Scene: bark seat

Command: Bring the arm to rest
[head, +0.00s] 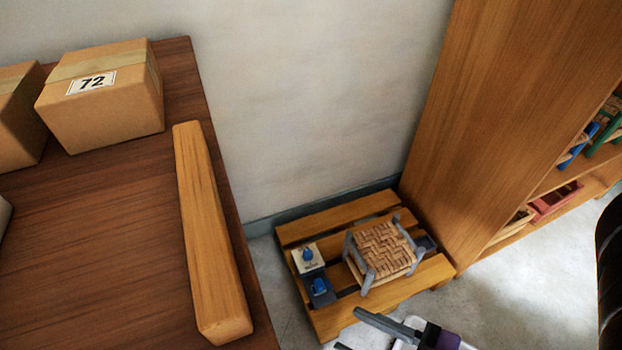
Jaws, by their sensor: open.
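My gripper (349,330) shows at the bottom edge of the head view, with one dark finger clear and the other mostly cut off by the frame. Its fingers are apart and I see nothing between them. It is in front of a low wooden pallet (334,322), below a small stool (383,252) with a woven bark seat and grey legs. The stool stands upright on the pallet, and the gripper appears apart from it. Most of my arm is out of view.
Small blue items (319,287) sit on the pallet's left side. A brown table (95,230) at left bears a wooden beam (209,235) and a box marked 72 (115,108). A tall wooden shelf (510,110) stands at right. Grey floor (520,300) is clear at lower right.

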